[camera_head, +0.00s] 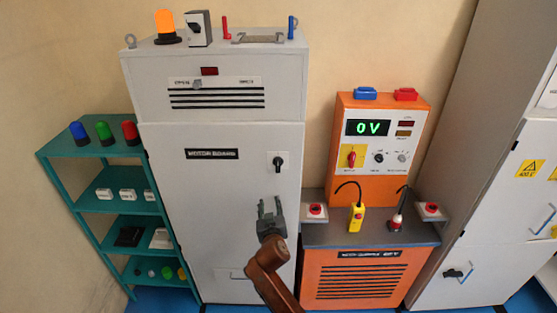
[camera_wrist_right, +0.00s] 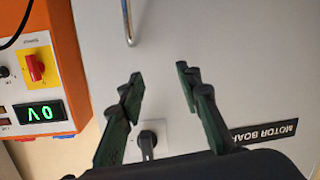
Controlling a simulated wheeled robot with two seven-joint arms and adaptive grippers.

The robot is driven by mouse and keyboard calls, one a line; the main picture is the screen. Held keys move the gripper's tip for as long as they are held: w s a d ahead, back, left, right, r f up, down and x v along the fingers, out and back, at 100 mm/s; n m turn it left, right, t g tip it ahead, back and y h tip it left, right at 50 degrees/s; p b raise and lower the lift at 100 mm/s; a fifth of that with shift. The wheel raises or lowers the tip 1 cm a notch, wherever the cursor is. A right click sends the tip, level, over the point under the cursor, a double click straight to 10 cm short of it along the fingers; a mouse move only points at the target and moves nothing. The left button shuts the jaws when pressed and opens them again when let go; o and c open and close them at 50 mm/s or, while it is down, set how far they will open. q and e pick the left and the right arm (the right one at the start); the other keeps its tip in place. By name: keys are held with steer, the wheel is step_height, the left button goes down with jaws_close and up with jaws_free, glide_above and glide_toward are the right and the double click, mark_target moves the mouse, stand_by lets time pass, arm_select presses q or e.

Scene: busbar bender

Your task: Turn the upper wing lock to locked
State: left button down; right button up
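A small black wing lock (camera_head: 279,161) sits on a white square plate at the upper right of the grey motor board door. In the right wrist view the same black lock (camera_wrist_right: 148,142) shows upside down, partly hidden behind my gripper. My right gripper (camera_head: 270,205) is in front of the door, below the lock in the head view. Its two fingers (camera_wrist_right: 160,80) are apart, with nothing between them. The exact angle of the wing is too small to tell. My left gripper is in neither view.
The grey cabinet (camera_head: 215,220) carries an orange beacon (camera_head: 167,26) on top. An orange test unit (camera_head: 375,185) reading 0 V stands to its right, and a teal shelf (camera_head: 95,150) to its left. A metal door handle (camera_wrist_right: 128,20) shows beyond the fingers in the wrist view.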

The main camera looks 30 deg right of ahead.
mark_target(278, 164)
steer(key=s+d+r+m+t+h, duration=0.1)
steer(key=s+r, duration=0.1)
steer(key=r, duration=0.6)
steer(key=s+d+r+m+h, duration=0.1)
steer(key=s+r+m+h, duration=0.1)
steer(key=r, duration=0.5)
steer(key=p+x, duration=0.1)
steer(key=x, duration=0.2)
steer(key=p+x, duration=0.1)
steer(key=x, duration=0.3)
steer(key=shift+w+a, duration=0.2)
steer(key=shift+w, duration=0.25)
steer(key=shift+y, duration=0.4)
steer(key=shift+c, duration=0.3)
jaws_close()
steer(key=shift+f, duration=0.1)
